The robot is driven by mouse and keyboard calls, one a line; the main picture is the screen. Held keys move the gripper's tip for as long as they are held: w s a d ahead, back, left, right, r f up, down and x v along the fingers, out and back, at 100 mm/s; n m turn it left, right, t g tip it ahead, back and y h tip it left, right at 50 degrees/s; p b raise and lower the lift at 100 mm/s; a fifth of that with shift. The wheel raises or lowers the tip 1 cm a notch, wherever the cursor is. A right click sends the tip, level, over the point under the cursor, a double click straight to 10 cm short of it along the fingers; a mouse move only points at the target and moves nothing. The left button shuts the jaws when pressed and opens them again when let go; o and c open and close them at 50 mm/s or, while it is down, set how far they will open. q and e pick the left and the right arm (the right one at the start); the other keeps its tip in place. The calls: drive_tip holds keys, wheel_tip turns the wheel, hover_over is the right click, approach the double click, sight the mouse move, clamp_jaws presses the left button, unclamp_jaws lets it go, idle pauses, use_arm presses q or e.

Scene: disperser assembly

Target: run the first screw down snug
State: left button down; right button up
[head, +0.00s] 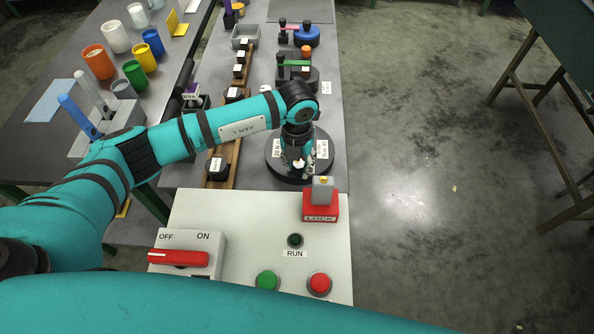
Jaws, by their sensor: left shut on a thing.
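My left gripper (298,168) points down over a dark round base (325,165) with white labels, at the middle of the bench. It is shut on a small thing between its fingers. The fingers and wrist hide most of that thing, so I cannot tell its shape or whether it touches the base. I cannot make out a screw apart from the gripper. My right gripper is not in view.
A control panel (200,215) stands in front, with a red OFF/ON switch (178,259), green button (267,281), red button (319,284) and red LOCK block (320,206). A wooden rack (222,179) runs left of the base. Coloured cups, including an orange one (99,62), stand at far left.

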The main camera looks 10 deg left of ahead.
use_arm(q)
drive_tip(key=m+b, duration=0.2)
drive_tip(key=b, duration=0.1)
drive_tip(key=m+b, duration=0.3)
drive_tip(key=a+f+m+b, duration=0.1)
drive_tip(key=m+b, duration=0.2)
drive_tip(key=shift+s, duration=0.15)
drive_tip(key=shift+d+r+m+b, duration=0.1)
drive_tip(key=shift+r+m+b, duration=0.05)
drive_tip(key=shift+m+b, duration=0.75)
drive_tip(key=shift+d+r+m+b, duration=0.1)
drive_tip(key=shift+r+m+b, duration=0.05)
drive_tip(key=shift+m+b, duration=0.7)
drive_tip(key=c, duration=1.2)
unclamp_jaws()
drive_tip(key=shift+s, duration=0.1)
drive_tip(key=shift+c, duration=0.2)
drive_tip(key=shift+o, duration=1.2)
drive_tip(key=shift+r, duration=0.25)
drive_tip(key=shift+a, duration=0.1)
